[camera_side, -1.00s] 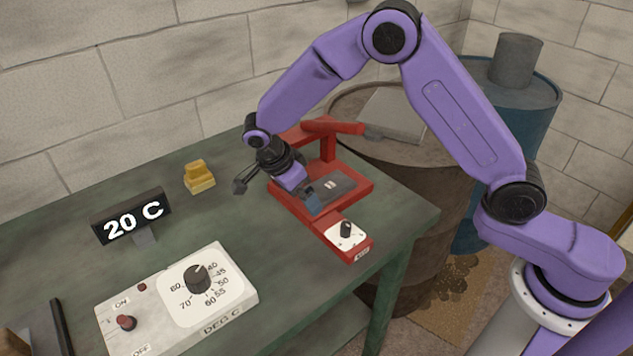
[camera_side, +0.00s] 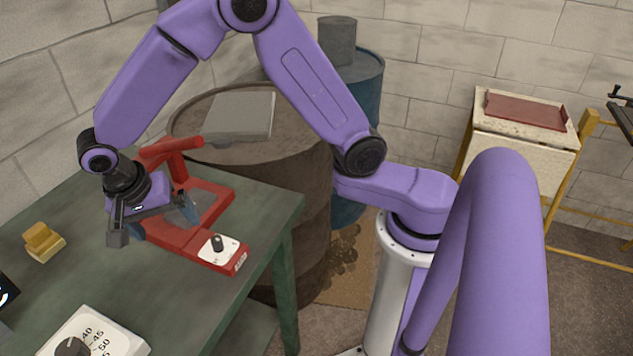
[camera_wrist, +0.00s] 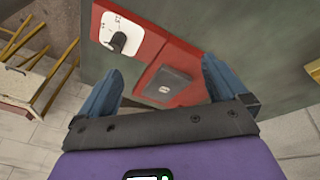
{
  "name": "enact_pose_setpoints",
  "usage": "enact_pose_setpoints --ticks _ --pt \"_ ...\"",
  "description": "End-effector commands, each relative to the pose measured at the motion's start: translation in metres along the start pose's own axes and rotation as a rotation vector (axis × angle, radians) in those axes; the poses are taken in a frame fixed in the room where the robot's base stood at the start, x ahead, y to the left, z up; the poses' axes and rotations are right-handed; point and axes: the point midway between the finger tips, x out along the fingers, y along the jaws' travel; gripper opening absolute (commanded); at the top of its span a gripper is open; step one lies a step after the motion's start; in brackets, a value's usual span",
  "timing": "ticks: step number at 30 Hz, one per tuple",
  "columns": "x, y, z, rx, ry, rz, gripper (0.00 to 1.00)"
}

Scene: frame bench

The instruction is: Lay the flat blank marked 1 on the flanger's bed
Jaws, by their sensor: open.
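The flanger is a red machine (camera_side: 210,200) at the table's right end, with a lever and a white dial panel. A flat grey plate (camera_wrist: 180,85) with a small white mark lies on its red bed; the mark is too small to read. The plate is mostly hidden by my gripper in the side view. My gripper (camera_side: 164,218) is over the bed, its blue fingers spread to either side. In the wrist view, my open gripper (camera_wrist: 163,70) has the plate between and below its fingers, with nothing held. I cannot tell its exact height above the plate.
A brown drum (camera_side: 300,225) carrying a grey slab (camera_side: 240,112) stands behind the table. A white cabinet with a red panel (camera_side: 525,110) stands far right. A yellow block (camera_side: 42,242) and a dial box (camera_side: 95,335) are on the green table.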

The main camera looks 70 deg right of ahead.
Motion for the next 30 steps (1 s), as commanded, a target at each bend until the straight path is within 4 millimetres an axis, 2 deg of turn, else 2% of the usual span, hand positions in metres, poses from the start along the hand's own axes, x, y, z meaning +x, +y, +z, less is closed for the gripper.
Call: enact_pose_setpoints --ticks 3,10,21,25,30 --pt "-0.016 0.037 0.004 -0.269 -0.026 -0.041 0.99" --pt "-0.033 0.115 0.014 -0.805 -0.053 -0.128 0.99" --pt "-0.032 0.247 0.028 -1.636 -0.026 -0.298 0.99" --pt "-0.028 0.278 0.032 -1.837 -0.004 -0.343 0.99" --pt "-0.024 0.296 0.035 -1.962 0.013 -0.371 0.99"
